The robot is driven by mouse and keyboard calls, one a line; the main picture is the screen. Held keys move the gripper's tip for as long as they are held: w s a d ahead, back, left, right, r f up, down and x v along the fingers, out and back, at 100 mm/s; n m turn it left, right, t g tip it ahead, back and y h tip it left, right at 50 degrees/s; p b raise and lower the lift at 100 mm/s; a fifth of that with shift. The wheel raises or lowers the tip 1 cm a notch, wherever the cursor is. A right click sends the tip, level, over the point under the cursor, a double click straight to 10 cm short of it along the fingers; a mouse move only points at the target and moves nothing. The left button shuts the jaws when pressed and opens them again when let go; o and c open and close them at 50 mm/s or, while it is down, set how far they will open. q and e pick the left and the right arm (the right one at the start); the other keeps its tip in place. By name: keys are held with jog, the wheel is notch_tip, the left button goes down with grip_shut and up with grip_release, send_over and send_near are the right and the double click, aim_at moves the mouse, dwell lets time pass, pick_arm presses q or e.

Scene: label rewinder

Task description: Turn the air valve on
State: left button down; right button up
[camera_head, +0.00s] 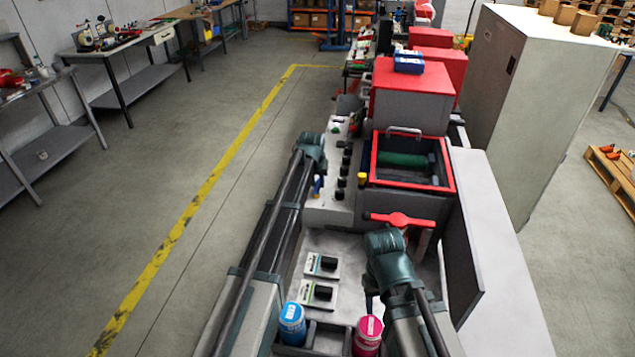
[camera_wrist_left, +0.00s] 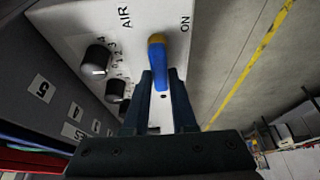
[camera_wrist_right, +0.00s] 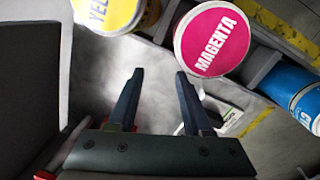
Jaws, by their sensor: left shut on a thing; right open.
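The air valve has a blue lever (camera_wrist_left: 159,66) with a yellow end, on a pale panel (camera_wrist_left: 215,60) marked AIR and ON in the left wrist view. The lever lies between the fingers of my left gripper (camera_wrist_left: 163,78), which is shut on it. ON is printed beside the lever's yellow end. In the head view the blue lever (camera_head: 317,184) is small, on the left edge of the machine's panel, beside my left wrist. My right gripper (camera_wrist_right: 160,73) is open and empty, near the ink cans at the machine's near end.
Black knobs (camera_wrist_left: 96,59) sit beside the lever. A magenta can (camera_head: 367,335) and a blue can (camera_head: 291,322) stand near my right gripper; a yellow can (camera_wrist_right: 107,12) shows in its wrist view. A red handle (camera_head: 402,219) lies ahead of my right wrist.

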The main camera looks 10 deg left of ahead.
pick_arm(q)
jog(key=n, duration=0.2)
jog(key=n+y, duration=0.1)
jog(key=n, duration=0.1)
jog(key=a+n+y, duration=0.1)
jog(key=n, duration=0.1)
jog(key=shift+s+n+g, duration=0.1)
jog(key=shift+n+g, duration=0.2)
jog(key=shift+g, duration=0.1)
jog(key=n, duration=0.1)
jog(key=n+g+y, duration=0.1)
jog(key=n, duration=0.3)
jog(key=shift+s+a+y, duration=0.35)
jog(key=shift+y, duration=0.05)
jog(key=shift+s+n, duration=0.1)
jog(key=shift+n, duration=0.2)
jog(key=c, duration=0.7)
grip_release()
